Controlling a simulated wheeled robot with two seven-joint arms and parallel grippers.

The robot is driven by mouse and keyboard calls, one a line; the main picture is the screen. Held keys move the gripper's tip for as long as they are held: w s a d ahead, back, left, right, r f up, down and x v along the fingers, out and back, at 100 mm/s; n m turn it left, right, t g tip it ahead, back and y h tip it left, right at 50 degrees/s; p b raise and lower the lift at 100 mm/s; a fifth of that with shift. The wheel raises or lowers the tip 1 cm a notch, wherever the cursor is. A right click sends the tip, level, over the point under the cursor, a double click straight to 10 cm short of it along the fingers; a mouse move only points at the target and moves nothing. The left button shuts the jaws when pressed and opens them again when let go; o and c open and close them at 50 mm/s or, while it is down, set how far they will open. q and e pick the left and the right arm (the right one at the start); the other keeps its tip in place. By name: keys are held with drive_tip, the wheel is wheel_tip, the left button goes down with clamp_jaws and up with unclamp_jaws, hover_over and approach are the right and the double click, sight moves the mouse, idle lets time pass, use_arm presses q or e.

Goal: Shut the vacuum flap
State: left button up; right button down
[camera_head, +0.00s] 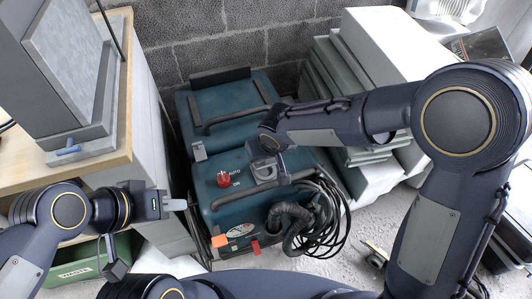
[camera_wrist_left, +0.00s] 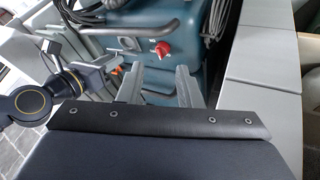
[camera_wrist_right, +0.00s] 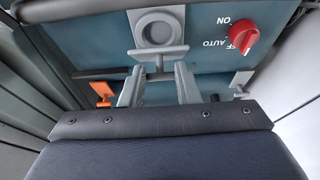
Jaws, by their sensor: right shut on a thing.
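The vacuum is a teal machine (camera_head: 228,211) with a red knob (camera_head: 223,180) marked ON and AUTO. A grey flap-like piece with a round ring (camera_wrist_right: 157,32) and a crossbar is on its top, and shows small in the head view (camera_head: 264,173). My right gripper (camera_wrist_right: 160,75) is shut on the narrow part below the crossbar; the fingertips partly hide the contact. How far the flap stands open is hard to tell. My left gripper (camera_wrist_left: 160,75) is open and empty, its fingers apart, left of the vacuum in the head view (camera_head: 180,204).
A second teal case (camera_head: 232,105) stands behind the vacuum. A black hose (camera_head: 287,225) and coiled cable (camera_head: 327,215) lie at its right front. Pale panels (camera_head: 385,45) lean at the right. A wooden-topped bench (camera_head: 118,110) is at the left, a green crate (camera_head: 80,265) below it.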

use_arm(q)
drive_tip(key=shift+w+r, duration=0.15)
drive_tip(key=shift+c, duration=1.2)
drive_tip(key=w+r+g, duration=0.1)
drive_tip(key=w, duration=0.1)
drive_tip(key=w+r, duration=0.2)
drive_tip(key=w+r+g, duration=0.1)
drive_tip(key=w+r, duration=0.1)
drive_tip(key=shift+d+r+n+g+h, duration=0.1)
drive_tip(key=shift+d+n+g+h, duration=0.2)
drive_tip(key=shift+d+h, duration=0.1)
clamp_jaws()
drive_tip(key=w+d+r+n+g, duration=0.15)
drive_tip(key=w+d+g, duration=0.3)
drive_tip(key=w, duration=1.05)
drive_tip(key=w+d+f+n+g+y, duration=0.1)
drive_tip(key=w+d+f, duration=0.15)
drive_tip(key=d, duration=0.25)
drive_tip(key=w+d+f+g+y, duration=0.1)
drive_tip(key=w+d+f+y, duration=0.1)
drive_tip(key=w+d, duration=0.2)
drive_tip(key=x, duration=1.3)
drive_tip(key=shift+s+d, duration=0.1)
